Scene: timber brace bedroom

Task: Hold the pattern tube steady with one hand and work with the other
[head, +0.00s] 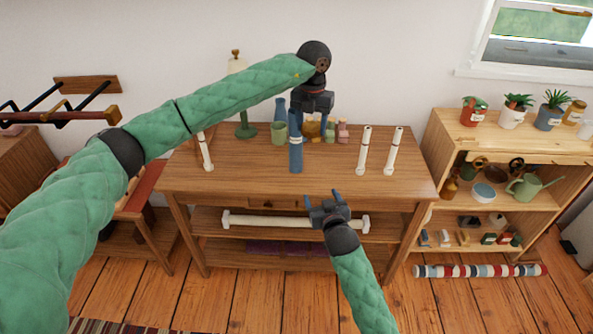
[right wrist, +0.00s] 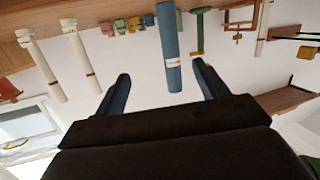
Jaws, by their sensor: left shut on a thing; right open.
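The pattern tube, a blue tube with a pale band (head: 296,157), stands upright on the wooden table (head: 240,180) near its middle. The tube also shows in the right wrist view (right wrist: 170,50), where the picture is upside down. My right gripper (head: 322,196) is open and empty, in front of the table's front edge and below the tube. Its two fingers (right wrist: 160,85) are apart in the right wrist view, with the tube beyond them and not between them.
Cream tubes stand on the table at right (head: 364,152) and left (head: 206,152). A long cream roll (head: 270,221) lies below the tabletop, behind my right gripper. A shelf (head: 540,205) stands at right.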

